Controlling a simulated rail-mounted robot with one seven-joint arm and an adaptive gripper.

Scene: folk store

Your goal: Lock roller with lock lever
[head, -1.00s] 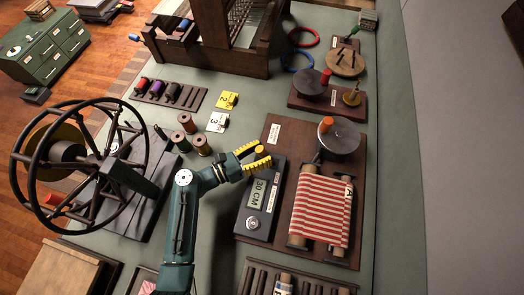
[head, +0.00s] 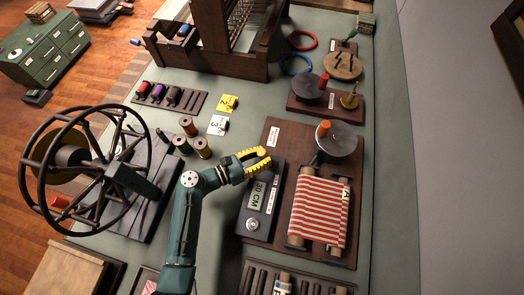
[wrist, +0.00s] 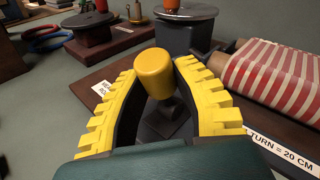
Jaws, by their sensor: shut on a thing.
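The lock lever is a dark stalk with a yellow cylindrical knob (wrist: 155,72) on a small dark base. It stands at the end of the device with the "30 CM" display (head: 258,195). My gripper (head: 264,159) is shut on the knob; its yellow ribbed fingers lie on both sides of it in the wrist view (wrist: 160,85). The roller (head: 320,210) carries red-and-white striped cloth, to the right of the display on a brown board (head: 272,152). A grey crank disc (head: 338,140) with an orange handle (head: 323,127) sits at the roller's far end.
A turntable stand (head: 318,95) is behind the board, with red and blue rings nearby. Thread spools (head: 203,148) and number tags stand left of my gripper. A spoked wheel (head: 85,170) is at far left. A slotted rack lies in front.

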